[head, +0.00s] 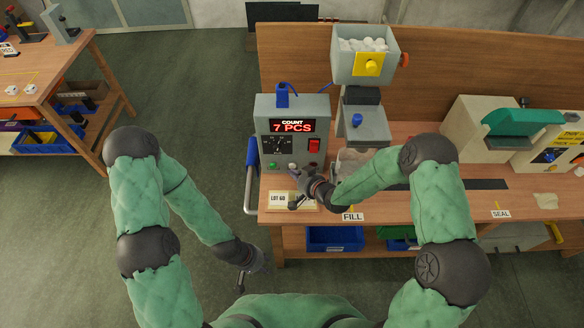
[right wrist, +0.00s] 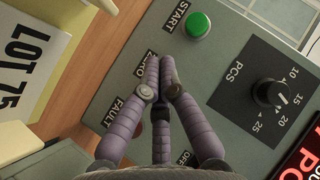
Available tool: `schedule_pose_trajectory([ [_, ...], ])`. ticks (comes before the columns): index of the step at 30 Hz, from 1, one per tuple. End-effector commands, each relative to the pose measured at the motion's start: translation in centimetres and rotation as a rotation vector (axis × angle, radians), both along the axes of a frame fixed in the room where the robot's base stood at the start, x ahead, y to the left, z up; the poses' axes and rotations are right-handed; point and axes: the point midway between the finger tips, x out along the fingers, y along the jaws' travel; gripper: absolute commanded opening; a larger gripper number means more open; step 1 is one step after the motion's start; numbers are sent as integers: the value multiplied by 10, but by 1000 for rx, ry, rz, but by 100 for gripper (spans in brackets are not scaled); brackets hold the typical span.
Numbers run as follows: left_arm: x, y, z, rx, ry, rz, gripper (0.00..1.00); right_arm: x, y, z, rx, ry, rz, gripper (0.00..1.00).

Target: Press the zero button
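A grey control box (head: 291,130) stands on the bench, its red display reading COUNT 7 PCS. My right gripper (head: 294,172) is at the lower part of its front panel. In the right wrist view its fingers (right wrist: 161,58) are together, with nothing seen between them. They partly cover a label ending in "RO", between the START and FAULT labels. The zero button is hidden behind the fingers there; whether they touch it I cannot tell. The green START button (right wrist: 197,25) is beside the fingertips. My left gripper (head: 242,282) hangs low, away from the bench; its fingers are too small to judge.
The PCS dial (right wrist: 271,93) and a red switch (head: 314,146) are on the same panel. A lot card (head: 291,200) is in front of the box. A hopper with white pieces (head: 365,57) stands to the right. Floor on the left is clear.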

Motion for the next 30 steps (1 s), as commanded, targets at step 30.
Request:
schedule_pose_trajectory([
  [30,0,0,-3,0,0,0,37,5,0,0,0,0,0,0],
])
